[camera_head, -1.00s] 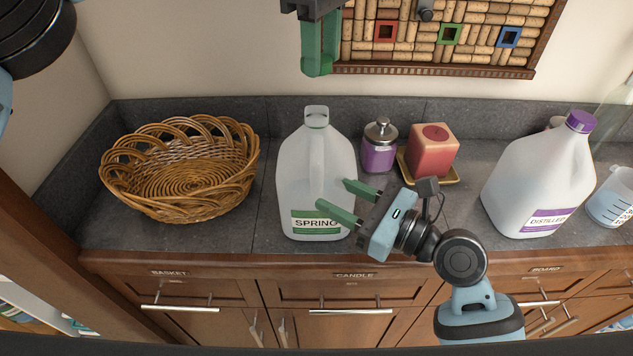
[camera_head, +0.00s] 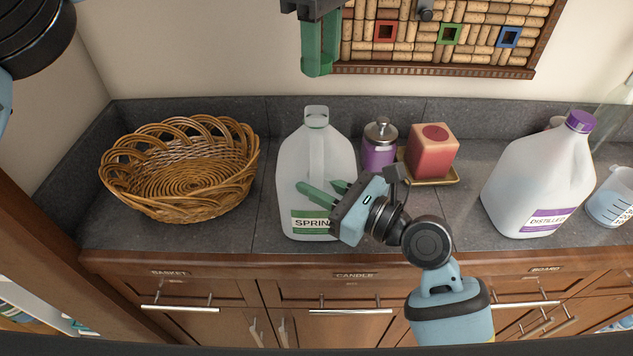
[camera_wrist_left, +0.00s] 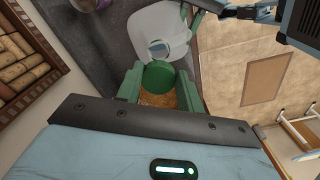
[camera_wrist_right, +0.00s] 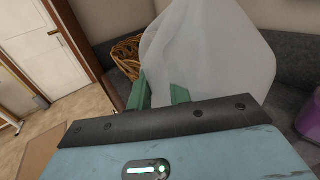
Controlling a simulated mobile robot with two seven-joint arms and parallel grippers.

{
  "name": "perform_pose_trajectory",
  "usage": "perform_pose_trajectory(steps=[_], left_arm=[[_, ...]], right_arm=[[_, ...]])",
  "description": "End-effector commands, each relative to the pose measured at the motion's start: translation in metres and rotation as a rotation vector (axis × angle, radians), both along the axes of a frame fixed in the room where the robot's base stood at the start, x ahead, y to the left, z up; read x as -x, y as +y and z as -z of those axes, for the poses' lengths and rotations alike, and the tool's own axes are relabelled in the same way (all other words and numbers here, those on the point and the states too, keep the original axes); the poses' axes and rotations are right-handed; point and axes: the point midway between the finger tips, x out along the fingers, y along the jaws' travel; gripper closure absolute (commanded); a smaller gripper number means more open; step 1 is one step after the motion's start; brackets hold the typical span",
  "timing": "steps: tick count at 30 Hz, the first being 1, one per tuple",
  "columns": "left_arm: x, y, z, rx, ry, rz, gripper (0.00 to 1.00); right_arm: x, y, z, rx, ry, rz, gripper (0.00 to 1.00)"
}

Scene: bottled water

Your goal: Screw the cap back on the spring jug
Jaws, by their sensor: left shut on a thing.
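The spring jug (camera_head: 300,175), translucent white with a green-banded SPRING label, stands upright on the counter. Its uncapped mouth is at the top and also shows in the left wrist view (camera_wrist_left: 160,47). My left gripper (camera_head: 318,70) is high above and behind the jug. In the left wrist view it is shut on the green cap (camera_wrist_left: 158,76), held apart from the mouth. My right gripper (camera_head: 325,192) is open, its green fingers reaching across the jug's front right side above the label. In the right wrist view the jug (camera_wrist_right: 210,55) fills the space beyond the fingers; contact cannot be told.
A wicker basket (camera_head: 180,170) stands left of the jug. A purple jar (camera_head: 379,155) and a red candle (camera_head: 433,152) on a tray are behind right. A distilled jug (camera_head: 535,180) with a purple cap and a measuring cup (camera_head: 610,200) stand farther right. A cork board hangs behind.

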Motion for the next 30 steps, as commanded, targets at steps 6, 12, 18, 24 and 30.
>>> perform_pose_trajectory(steps=[6, 12, 18, 24, 30], left_arm=[[0.000, 0.000, 0.000, 0.000, 0.000, 0.000, 0.87], [0.000, 0.000, 0.009, -0.001, 0.002, 0.001, 0.87], [0.000, 0.000, 0.034, -0.001, 0.002, 0.001, 0.87], [0.000, -0.001, 0.050, 0.000, -0.001, 0.001, 0.87], [0.000, -0.001, 0.050, -0.001, -0.002, 0.000, 0.87]], right_arm=[[0.000, 0.000, 0.000, 0.000, 0.000, 0.001, 1.00], [0.000, 0.000, 0.000, 0.000, 0.000, 0.001, 1.00], [0.000, 0.000, 0.000, 0.000, 0.000, 0.001, 1.00], [0.000, 0.000, 0.000, 0.000, 0.000, 0.001, 1.00], [0.000, 0.000, 0.000, 0.000, 0.000, 0.001, 1.00]])
